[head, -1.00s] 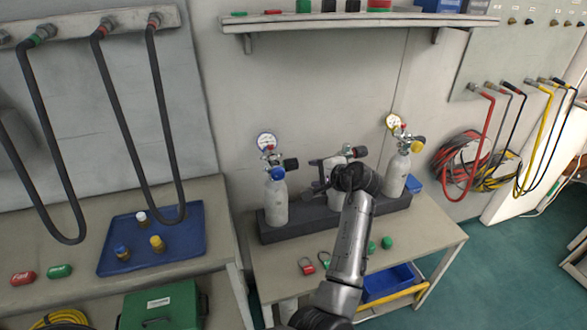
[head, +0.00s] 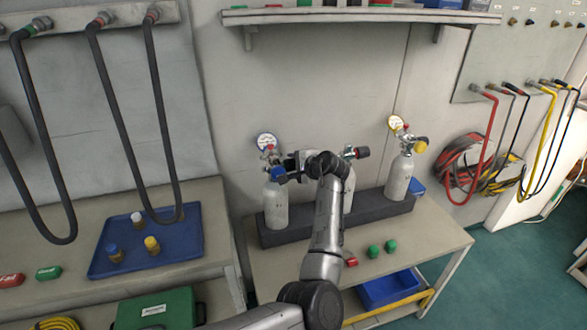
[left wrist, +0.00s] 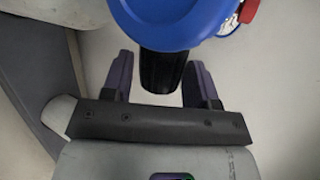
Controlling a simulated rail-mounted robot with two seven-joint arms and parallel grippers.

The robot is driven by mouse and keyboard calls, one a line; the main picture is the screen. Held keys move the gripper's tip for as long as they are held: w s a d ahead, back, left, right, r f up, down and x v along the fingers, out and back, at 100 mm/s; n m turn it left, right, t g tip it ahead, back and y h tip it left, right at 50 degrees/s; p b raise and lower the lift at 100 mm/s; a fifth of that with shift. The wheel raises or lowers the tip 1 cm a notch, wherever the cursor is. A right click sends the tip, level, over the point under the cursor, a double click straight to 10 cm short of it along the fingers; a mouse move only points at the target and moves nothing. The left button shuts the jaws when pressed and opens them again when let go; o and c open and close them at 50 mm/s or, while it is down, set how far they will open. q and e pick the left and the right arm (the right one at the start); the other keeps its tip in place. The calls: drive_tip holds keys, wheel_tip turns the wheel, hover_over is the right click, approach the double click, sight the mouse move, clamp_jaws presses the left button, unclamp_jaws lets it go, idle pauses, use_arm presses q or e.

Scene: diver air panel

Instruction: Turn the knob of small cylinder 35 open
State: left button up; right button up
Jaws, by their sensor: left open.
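Three grey cylinders stand in a dark rack (head: 290,234); their numbers are too small to read, so I cannot tell which is 35. The left cylinder (head: 276,205) carries a blue knob (head: 277,174) and a white gauge (head: 266,141). My left gripper (head: 287,163) is at this cylinder's valve, open. In the left wrist view, a black knob (left wrist: 162,72) lies between the open fingers (left wrist: 162,85), apparently apart from both, with the blue knob (left wrist: 170,22) above it. My arm partly hides the middle cylinder (head: 348,192); its black knob (head: 362,152) shows. My right gripper is not in view.
The right cylinder (head: 398,180) has a yellow knob (head: 421,145) and a gauge. Green caps (head: 390,246) and a red item (head: 351,262) lie on the bench front. A blue tray (head: 170,255) is at the left. A shelf (head: 350,16) runs above.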

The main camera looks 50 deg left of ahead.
use_arm(q)
drive_tip(key=shift+a+f, duration=0.25)
drive_tip(key=shift+a, duration=0.3)
drive_tip(key=c, duration=0.6)
drive_tip(key=shift+c, duration=0.3)
